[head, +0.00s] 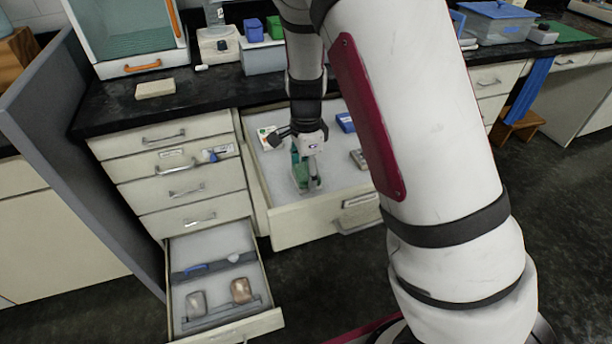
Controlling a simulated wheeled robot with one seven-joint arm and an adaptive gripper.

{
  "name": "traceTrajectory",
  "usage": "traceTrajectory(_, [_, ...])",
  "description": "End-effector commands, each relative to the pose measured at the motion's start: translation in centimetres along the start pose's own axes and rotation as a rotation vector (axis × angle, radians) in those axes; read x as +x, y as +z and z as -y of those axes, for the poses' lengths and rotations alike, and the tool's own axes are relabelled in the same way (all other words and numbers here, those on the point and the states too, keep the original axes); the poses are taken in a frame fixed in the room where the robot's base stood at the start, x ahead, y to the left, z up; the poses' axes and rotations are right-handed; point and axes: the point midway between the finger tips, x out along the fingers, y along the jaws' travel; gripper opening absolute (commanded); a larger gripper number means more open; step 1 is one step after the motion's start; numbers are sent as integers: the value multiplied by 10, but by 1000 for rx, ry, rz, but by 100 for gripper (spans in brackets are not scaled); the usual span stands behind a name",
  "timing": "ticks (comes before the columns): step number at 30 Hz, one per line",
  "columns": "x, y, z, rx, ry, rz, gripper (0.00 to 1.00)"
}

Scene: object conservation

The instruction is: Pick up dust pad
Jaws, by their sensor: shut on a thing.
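My gripper (304,174) reaches down into the large open drawer (290,226) at centre. It is shut on a green object (299,168), which is small in the picture and partly hidden by the fingers. I cannot tell for sure whether this is the dust pad. A flat beige block (155,88), pad-like in shape, lies on the black counter at the left, well apart from my gripper.
A white box (270,137), a blue box (346,122) and a grey item (359,159) lie in the same drawer. A lower drawer (215,245) stands open at left with several small things. A grey panel (80,150) stands at far left. My arm hides the right of the large drawer.

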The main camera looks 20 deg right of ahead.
Motion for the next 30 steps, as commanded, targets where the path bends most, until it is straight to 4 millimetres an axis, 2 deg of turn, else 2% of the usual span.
traceTrajectory(8, [-6, 1, 0, -1, 0, 1, 35])
traceTrajectory(21, [-84, 0, 0, -1, -3, 0, 35])
traceTrajectory(25, [-96, 0, 0, 0, -2, 0, 35])
traceTrajectory(30, [-100, 0, 0, 0, 1, 0, 35])
